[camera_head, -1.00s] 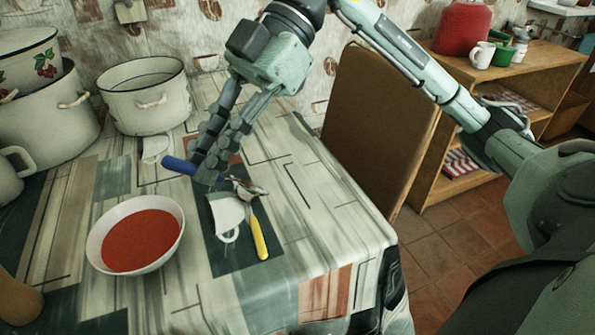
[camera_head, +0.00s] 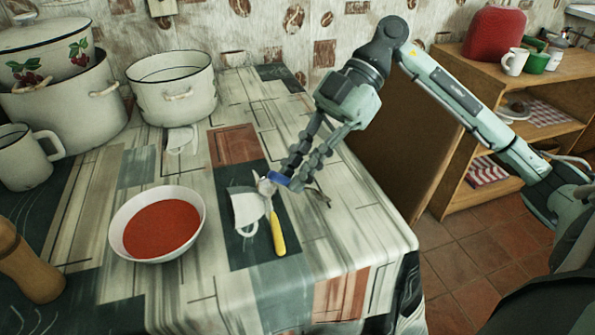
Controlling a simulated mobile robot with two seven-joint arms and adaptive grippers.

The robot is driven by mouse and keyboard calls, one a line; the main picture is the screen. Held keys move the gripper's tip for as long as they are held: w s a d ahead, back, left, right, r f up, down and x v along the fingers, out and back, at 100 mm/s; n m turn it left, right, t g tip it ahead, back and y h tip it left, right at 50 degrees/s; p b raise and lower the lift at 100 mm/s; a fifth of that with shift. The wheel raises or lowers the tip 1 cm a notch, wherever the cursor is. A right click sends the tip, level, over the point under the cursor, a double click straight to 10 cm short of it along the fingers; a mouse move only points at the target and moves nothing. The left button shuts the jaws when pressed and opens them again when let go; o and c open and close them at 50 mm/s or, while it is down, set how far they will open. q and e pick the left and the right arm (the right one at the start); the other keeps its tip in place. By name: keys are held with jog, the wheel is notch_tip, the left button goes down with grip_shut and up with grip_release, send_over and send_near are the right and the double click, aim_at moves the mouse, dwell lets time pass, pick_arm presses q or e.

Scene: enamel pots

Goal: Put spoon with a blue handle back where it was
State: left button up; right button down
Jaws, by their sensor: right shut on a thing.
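My right gripper (camera_head: 293,178) is shut on the spoon with a blue handle (camera_head: 279,179), low over the right part of the table. The blue end sticks out to the left of the fingers; a thin dark metal part shows to their right. The fingers hide the middle of the spoon. I cannot tell whether the spoon touches the table. A spoon with a yellow handle (camera_head: 278,234) lies just left of and below the gripper. My left gripper is not in view.
A white cup (camera_head: 246,208) lies beside the yellow-handled spoon. A bowl of red soup (camera_head: 157,224) stands to the left. Enamel pots (camera_head: 172,88) and a mug (camera_head: 24,160) stand at the back left. The patterned table (camera_head: 345,235) is clear at front right.

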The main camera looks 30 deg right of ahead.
jog(key=shift+f, duration=0.35)
jog(key=shift+f, duration=0.1)
jog(key=c, duration=1.5)
grip_release()
jog(key=shift+c, duration=0.2)
jog(key=v, duration=1.2)
jog(key=shift+s, duration=0.1)
